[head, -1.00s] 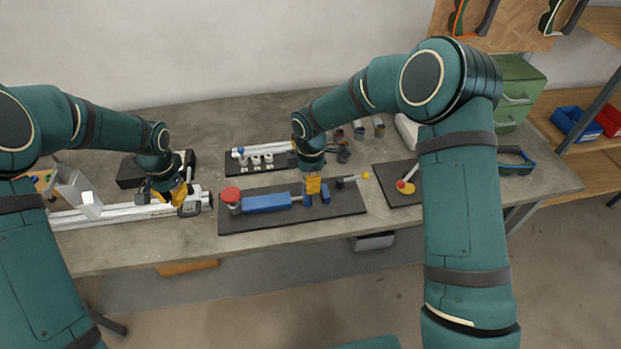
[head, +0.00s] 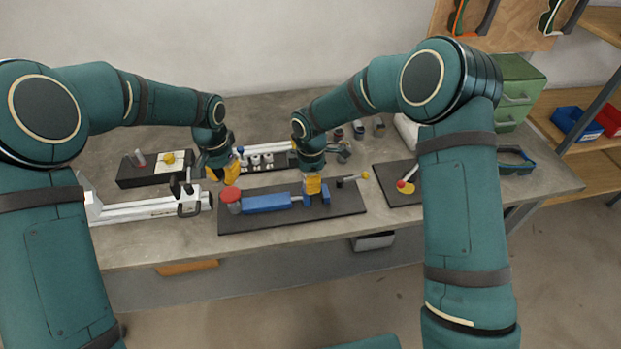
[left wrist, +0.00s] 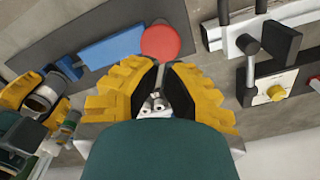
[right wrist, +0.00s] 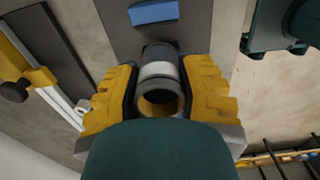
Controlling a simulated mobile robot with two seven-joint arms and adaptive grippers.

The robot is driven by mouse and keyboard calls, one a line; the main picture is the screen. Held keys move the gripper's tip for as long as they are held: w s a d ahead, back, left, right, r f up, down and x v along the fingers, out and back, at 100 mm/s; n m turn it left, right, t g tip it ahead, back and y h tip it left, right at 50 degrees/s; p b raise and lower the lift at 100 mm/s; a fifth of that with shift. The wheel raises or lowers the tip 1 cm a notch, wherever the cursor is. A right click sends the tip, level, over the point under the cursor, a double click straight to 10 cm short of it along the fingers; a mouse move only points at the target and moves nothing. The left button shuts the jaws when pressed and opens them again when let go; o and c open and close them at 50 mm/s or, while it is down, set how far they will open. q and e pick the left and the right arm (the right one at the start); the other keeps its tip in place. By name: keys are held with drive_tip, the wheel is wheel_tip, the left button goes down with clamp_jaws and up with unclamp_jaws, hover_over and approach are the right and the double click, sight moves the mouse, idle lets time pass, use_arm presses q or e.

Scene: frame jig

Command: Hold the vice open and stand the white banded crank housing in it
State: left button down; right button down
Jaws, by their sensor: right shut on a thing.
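The vice has a long blue body (head: 267,202) on a dark board, with a red round cap (head: 230,195) at its left end and small blue jaw pieces (head: 325,192) to the right. My right gripper (head: 312,192) is over the jaw area. In the right wrist view it (right wrist: 160,85) is shut on the dark, white-banded crank housing (right wrist: 158,70). The housing also shows in the left wrist view (left wrist: 44,97) beside the blue jaws. I cannot tell whether it touches them. My left gripper (head: 225,178) is empty, fingertips together, just behind and above the red cap (left wrist: 160,41).
A white rail fixture (head: 145,207) lies left of the vice's board (head: 345,208). A black box with a yellow knob (head: 168,158) is behind it. A rack with white cylinders (head: 262,160) stands behind the vice. Another dark board (head: 388,185) is to the right.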

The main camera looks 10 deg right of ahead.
use_arm(q)
drive_tip(key=shift+f, duration=0.9)
drive_tip(key=shift+f, duration=0.1)
idle(0.8)
